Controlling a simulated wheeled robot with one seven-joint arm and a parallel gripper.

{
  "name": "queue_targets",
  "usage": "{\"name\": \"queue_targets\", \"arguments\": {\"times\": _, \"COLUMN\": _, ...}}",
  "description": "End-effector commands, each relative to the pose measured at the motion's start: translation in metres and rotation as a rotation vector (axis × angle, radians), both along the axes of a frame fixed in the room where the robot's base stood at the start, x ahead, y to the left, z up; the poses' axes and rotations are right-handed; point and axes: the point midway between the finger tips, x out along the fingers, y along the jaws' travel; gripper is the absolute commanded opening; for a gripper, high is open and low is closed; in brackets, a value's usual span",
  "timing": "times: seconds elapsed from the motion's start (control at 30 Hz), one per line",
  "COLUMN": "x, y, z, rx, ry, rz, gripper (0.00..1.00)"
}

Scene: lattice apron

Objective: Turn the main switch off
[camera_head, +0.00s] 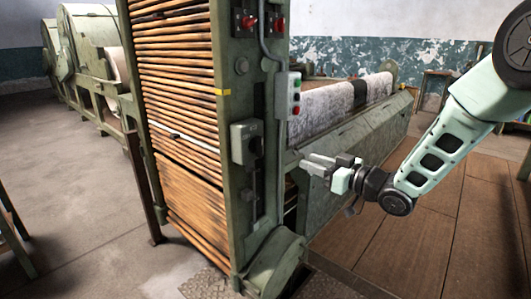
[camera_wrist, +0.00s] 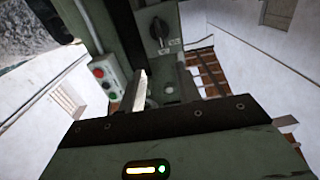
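The main switch looks to be the grey box with a black rotary knob (camera_head: 246,142) on the front of the green machine post in the head view. In the wrist view its black knob (camera_wrist: 158,32) shows at the top, its handle near upright, with small labels beside it too small to read. My gripper (camera_head: 312,164) is to the right of the switch box in the head view, apart from it and holding nothing. Its fingers look parted. In the wrist view a pale finger (camera_wrist: 138,92) shows below the knob.
A push-button box (camera_head: 290,96) with red and green buttons hangs on the post's right side; it shows in the wrist view (camera_wrist: 106,77). Red knobs (camera_head: 264,22) sit higher. Wooden slats (camera_head: 180,120) fill the machine's left side. The wooden floor (camera_head: 400,240) at right is clear.

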Motion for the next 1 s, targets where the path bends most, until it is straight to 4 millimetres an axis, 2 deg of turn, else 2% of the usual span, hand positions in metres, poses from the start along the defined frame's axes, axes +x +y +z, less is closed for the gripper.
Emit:
{"name": "queue_targets", "arguments": {"times": 0.7, "x": 0.084, "y": 0.111, "z": 0.000, "rx": -0.001, "ry": 0.001, "rz": 0.000, "gripper": 0.34}}
{"name": "queue_targets", "arguments": {"times": 1.0, "x": 0.100, "y": 0.131, "z": 0.000, "rx": -0.002, "ry": 0.002, "rz": -0.001, "gripper": 0.34}}
